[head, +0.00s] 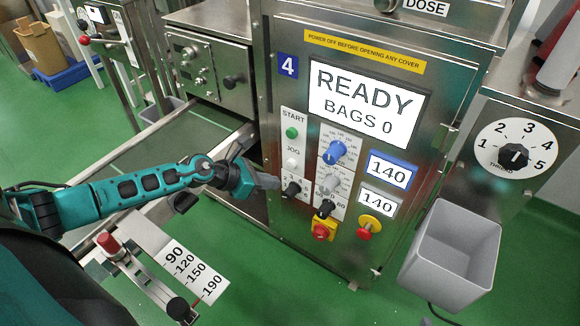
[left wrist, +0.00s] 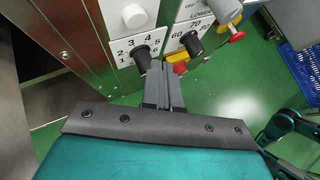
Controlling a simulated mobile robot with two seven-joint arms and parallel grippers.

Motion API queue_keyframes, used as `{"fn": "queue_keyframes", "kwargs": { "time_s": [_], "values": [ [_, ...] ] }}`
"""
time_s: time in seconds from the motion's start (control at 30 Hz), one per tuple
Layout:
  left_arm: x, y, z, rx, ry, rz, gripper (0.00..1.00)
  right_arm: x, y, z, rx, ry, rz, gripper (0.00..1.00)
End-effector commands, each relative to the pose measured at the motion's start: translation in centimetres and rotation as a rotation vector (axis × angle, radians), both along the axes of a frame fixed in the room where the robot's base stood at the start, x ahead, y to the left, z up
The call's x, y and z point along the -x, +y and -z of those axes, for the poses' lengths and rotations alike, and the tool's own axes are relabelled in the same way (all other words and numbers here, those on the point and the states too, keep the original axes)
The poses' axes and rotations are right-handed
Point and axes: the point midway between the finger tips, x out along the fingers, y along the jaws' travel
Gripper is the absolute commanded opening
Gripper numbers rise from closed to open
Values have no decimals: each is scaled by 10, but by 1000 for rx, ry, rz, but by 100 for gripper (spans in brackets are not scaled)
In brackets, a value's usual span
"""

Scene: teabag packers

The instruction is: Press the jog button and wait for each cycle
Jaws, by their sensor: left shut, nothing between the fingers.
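The packer's control panel (head: 314,185) faces me, marked 4. Its screen (head: 367,105) reads READY, BAGS 0. The white jog button (head: 292,163) sits under the JOG label, below the green START button (head: 291,133). In the left wrist view the jog button (left wrist: 135,16) is at the top, beyond the fingertips. My left gripper (head: 273,182) is shut and empty, just left of the panel and a little below the jog button. In the left wrist view its fingers (left wrist: 161,68) point toward the black selector knob (left wrist: 143,56). They appear apart from the jog button.
A blue dial (head: 334,152), black knob (head: 325,208), red-and-yellow switch (head: 323,231) and red stop button (head: 366,231) crowd the panel. A grey bin (head: 455,250) stands at right. A marked slide scale (head: 182,268) lies below my left arm.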

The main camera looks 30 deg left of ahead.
Motion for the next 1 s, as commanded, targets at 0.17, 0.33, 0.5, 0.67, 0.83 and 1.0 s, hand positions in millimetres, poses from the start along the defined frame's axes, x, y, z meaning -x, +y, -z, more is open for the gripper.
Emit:
{"fn": "queue_keyframes", "kwargs": {
  "time_s": [0.17, 0.33, 0.5, 0.67, 0.83, 1.0],
  "values": [
    [-23, -2, 2, 1, -2, 0, 0, 0, 0, 9, 1, 1, 1, 69],
    [-33, -3, 1, 0, 0, 0, 0, 0, 0, 13, 1, 1, 1, 69],
    [-36, -3, 0, 0, 1, 1, 0, 0, 0, 13, 1, 1, 1, 69],
    [-36, -3, 0, 0, 1, 1, 0, 0, -1, 13, 1, 2, 1, 69],
    [-36, -3, 0, 0, 1, 1, 0, 0, -1, 13, 2, 2, 0, 69],
    [-36, -3, 0, 0, 1, 1, 0, 1, -1, 13, 5, 2, -1, 69]
  ]
}}
